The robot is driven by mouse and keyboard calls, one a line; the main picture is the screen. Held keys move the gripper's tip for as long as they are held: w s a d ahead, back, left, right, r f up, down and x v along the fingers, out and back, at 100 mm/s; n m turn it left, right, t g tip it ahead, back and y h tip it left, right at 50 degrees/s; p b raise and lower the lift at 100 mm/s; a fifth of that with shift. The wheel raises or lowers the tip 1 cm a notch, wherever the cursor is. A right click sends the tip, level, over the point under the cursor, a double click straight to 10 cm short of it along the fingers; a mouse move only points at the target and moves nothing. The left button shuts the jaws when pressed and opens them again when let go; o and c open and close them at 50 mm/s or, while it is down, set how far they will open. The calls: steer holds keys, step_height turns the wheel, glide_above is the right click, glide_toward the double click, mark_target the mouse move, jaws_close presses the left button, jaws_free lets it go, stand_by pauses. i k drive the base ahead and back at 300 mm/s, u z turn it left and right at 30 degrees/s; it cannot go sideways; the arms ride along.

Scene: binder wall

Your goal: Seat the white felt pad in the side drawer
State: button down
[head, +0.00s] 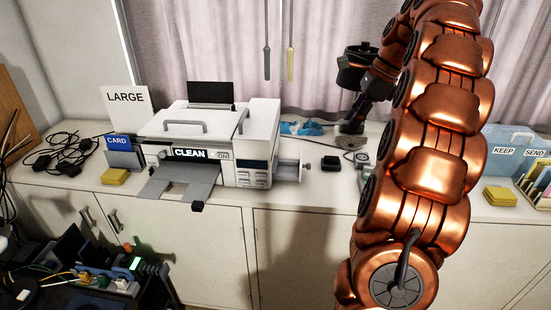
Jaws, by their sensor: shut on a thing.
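A white printer-like machine (217,135) marked CLEAN stands on the counter. Its side drawer (288,170) sticks out from the right side, with a grey knob (308,163) at its end. My gripper (350,128) is at the back of the counter, right of the machine and behind the drawer, pointing down. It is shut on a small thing. A pale, flat grey-white piece (350,143) shows right at the fingertips. It may be the white felt pad, but it is too small to tell for sure. The inside of the drawer cannot be made out.
A small black box (331,163) stands right of the drawer knob. A blue cloth (302,128) lies behind the machine. Yellow pads (115,176), a CARD box (124,152) and cables (68,150) are at left. My arm hides part of the right counter.

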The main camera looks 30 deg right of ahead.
mark_target(288, 170)
steer(key=i, duration=0.9)
